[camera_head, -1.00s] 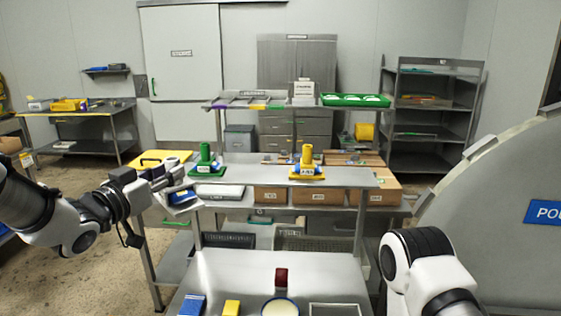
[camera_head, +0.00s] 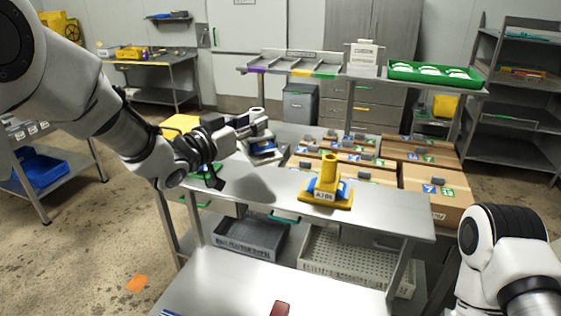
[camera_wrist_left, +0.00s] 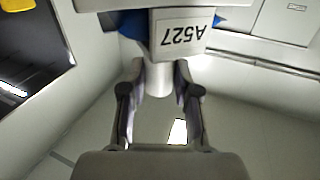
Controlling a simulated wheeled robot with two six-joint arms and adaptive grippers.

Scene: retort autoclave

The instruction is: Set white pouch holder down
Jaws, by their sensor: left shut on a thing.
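My left gripper (camera_head: 250,128) is shut on the upright post of the white pouch holder (camera_head: 258,114), with the holder over the left part of the steel table (camera_head: 255,195). A blue pouch shows at the holder's base. Whether the base touches the tabletop is unclear. In the left wrist view the gripper fingers (camera_wrist_left: 160,90) close around the white post (camera_wrist_left: 160,80), and the holder's label (camera_wrist_left: 183,30) reads A527 upside down. My right gripper is out of view; only its arm shows.
A yellow holder (camera_head: 328,178) with a blue pouch stands right of the held one. A green holder (camera_head: 207,172) is mostly hidden behind my left arm. Cardboard boxes (camera_head: 433,190) stand at the back right. A shelf above carries a green tray (camera_head: 400,80).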

